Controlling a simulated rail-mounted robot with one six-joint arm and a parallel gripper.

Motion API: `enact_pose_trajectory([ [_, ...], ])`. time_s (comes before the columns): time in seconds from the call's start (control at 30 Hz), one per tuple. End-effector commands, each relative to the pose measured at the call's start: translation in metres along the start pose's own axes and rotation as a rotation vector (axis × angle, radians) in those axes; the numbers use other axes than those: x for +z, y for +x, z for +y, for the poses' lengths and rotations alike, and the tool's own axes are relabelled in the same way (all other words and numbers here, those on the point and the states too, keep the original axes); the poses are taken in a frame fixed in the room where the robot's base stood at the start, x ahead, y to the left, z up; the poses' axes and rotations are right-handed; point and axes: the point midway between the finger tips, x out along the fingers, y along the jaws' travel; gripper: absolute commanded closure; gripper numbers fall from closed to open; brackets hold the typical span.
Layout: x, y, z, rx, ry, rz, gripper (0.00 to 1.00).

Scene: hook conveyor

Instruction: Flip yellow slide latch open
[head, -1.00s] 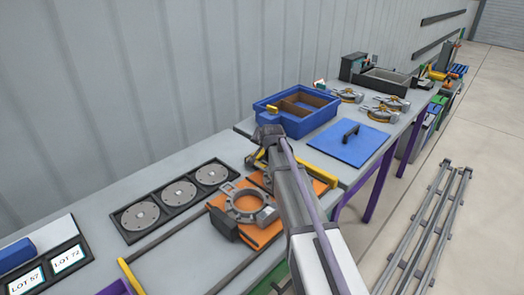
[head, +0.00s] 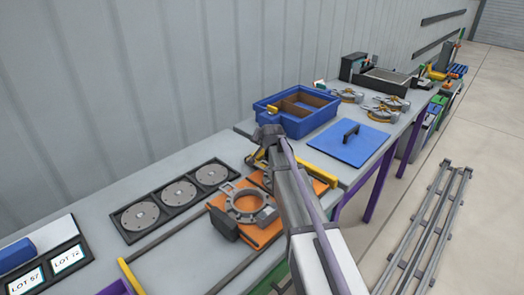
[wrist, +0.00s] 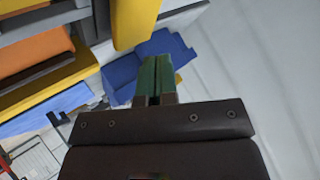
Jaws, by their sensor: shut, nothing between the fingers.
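A small yellow piece, which looks like the slide latch (head: 273,112), is on the near left corner of the blue open box (head: 290,128). My gripper (wrist: 155,64) shows in the wrist view with its green fingertips together and nothing between them. In the head view, my wrist is just in front of the box's near left corner and the fingertips cannot be made out. In the wrist view, a blue shape (wrist: 122,78) lies behind the fingertips with a small yellow bit (wrist: 178,78) at its edge. I cannot tell whether the fingertips touch the latch.
A yellow bar (head: 316,173) runs beside my arm at the bench edge. A blue lid with a black handle (head: 348,146) lies right of the box. An orange fixture with a grey ring (head: 244,205) and a tray of discs (head: 178,192) are on the near bench.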

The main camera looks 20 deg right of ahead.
Motion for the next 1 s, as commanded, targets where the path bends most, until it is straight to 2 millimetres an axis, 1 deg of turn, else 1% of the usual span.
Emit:
enact_pose_trajectory([
  [0.17, 0.0004, 0.0005, 0.0003, 0.0, 0.0, 0.0, 1.0],
  [0.4, 0.0051, 0.0067, 0.0047, 0.0, 0.0, 0.0, 1.0],
  [1.0, 0.0063, 0.0084, 0.0061, 0.0, 0.0, 0.0, 1.0],
])
